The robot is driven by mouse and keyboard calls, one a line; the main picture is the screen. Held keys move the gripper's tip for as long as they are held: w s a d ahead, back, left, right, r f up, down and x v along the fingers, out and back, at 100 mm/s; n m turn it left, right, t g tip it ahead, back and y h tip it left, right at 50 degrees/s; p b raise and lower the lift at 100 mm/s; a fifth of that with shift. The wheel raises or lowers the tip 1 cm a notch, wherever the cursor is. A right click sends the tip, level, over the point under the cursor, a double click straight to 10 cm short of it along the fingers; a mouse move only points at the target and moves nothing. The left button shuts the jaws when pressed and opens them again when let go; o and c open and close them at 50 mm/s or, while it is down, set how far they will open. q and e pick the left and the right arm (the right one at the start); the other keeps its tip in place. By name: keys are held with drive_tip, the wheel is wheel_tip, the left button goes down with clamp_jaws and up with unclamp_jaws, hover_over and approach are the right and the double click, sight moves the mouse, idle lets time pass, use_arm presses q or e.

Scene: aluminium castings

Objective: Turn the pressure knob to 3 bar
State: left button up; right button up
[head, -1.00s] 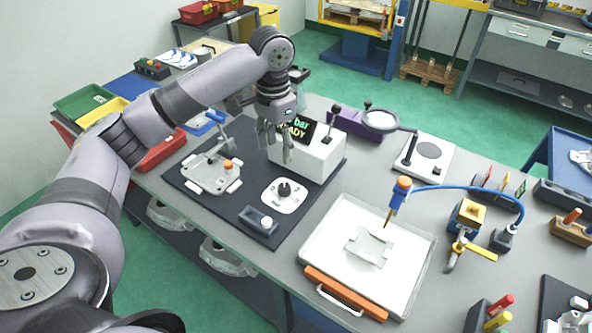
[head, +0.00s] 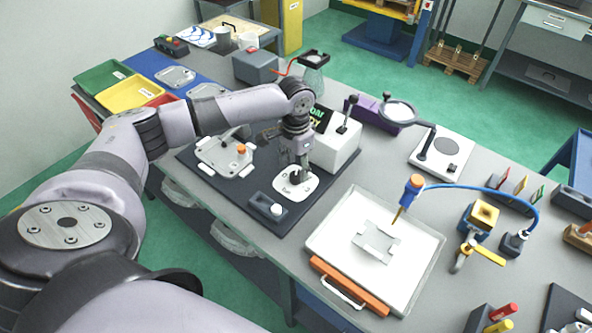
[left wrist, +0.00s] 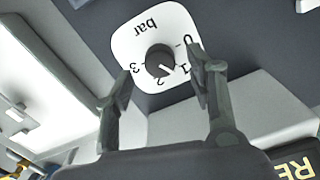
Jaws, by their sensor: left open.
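The black pressure knob (left wrist: 160,60) sits on a white rounded dial plate (left wrist: 133,43) marked bar, with 0, 1, 2 and 3 around it. Its white pointer line lies between 1 and 2. In the head view the knob (head: 296,178) is partly covered by my left gripper (head: 294,170), which points down over the dial. In the left wrist view my left gripper (left wrist: 160,68) is open, with one finger on each side of the knob. I cannot tell whether either finger touches it. My right gripper is not in view.
A white box with a lever and a display (head: 336,148) stands just behind the dial. A clamped fixture plate (head: 222,156) is to the left, and a small dark block with a white button (head: 270,208) in front. A white tray (head: 330,232) lies to the right.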

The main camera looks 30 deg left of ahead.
sight(296, 175)
use_arm(q)
wheel_tip(296, 175, down, 2)
drive_tip(key=shift+f, duration=0.55)
drive_tip(key=c, duration=1.1)
drive_tip(key=shift+c, duration=0.2)
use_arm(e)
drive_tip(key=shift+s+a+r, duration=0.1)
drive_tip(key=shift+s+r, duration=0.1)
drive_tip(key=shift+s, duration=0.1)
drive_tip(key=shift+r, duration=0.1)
